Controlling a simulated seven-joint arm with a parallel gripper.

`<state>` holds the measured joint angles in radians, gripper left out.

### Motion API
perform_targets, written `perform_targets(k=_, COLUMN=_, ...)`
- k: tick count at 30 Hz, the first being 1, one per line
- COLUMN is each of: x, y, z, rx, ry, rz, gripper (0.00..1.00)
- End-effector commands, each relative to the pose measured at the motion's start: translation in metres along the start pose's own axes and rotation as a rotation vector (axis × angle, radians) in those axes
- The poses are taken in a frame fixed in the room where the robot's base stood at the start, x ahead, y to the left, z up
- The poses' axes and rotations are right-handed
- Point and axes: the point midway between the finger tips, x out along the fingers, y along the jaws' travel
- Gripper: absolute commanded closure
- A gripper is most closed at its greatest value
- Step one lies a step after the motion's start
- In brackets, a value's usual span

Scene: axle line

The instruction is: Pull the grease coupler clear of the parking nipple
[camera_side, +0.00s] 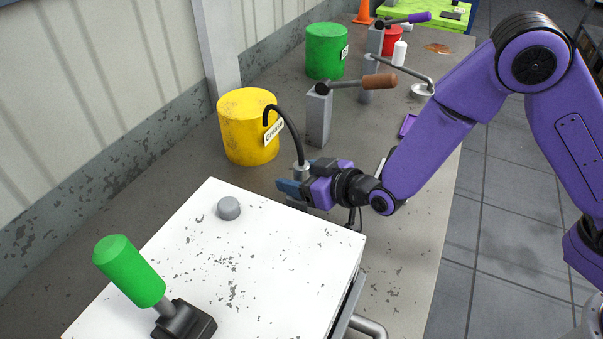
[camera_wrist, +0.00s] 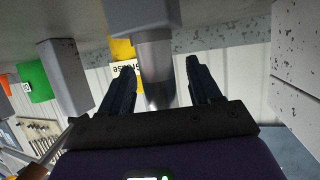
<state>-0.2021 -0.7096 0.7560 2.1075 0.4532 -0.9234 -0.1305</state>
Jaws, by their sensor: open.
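The grease coupler (camera_side: 301,170) is a grey metal cylinder at the end of a black hose (camera_side: 290,126), which curves over from the yellow grease drum (camera_side: 250,125). In the wrist view the coupler (camera_wrist: 155,62) is upright against a grey block (camera_wrist: 143,14). The parking nipple is hidden, so I cannot see how the coupler sits on it. My gripper (camera_side: 288,188) is at the coupler, low beside the white cabinet. In the wrist view my gripper (camera_wrist: 160,64) is open, with one finger on each side of the coupler and visible gaps between.
A white cabinet top (camera_side: 250,245) with a grey knob (camera_side: 229,208) and green-handled lever (camera_side: 130,272) lies in front. A grey post (camera_side: 318,118) with a brown-handled lever (camera_side: 379,81) stands behind my gripper. A green drum (camera_side: 326,50) is farther back. Bench room is free at right.

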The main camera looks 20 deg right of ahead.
Motion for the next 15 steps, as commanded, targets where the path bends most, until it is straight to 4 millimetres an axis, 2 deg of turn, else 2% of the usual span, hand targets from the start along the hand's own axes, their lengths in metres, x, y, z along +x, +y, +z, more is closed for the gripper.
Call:
perform_targets(k=4, x=0.0116, y=0.0004, z=0.0003, rx=-0.001, ry=0.000, rz=0.000, gripper=0.37)
perform_targets(k=12, x=0.0134, y=0.0003, z=-0.0002, rx=0.000, ry=0.000, rz=0.000, gripper=0.37)
perform_targets(k=14, x=0.0133, y=0.0003, z=-0.0002, rx=0.000, ry=0.000, rz=0.000, gripper=0.53)
perform_targets(k=15, x=0.0133, y=0.0003, z=-0.0001, rx=0.000, ry=0.000, rz=0.000, gripper=0.67)
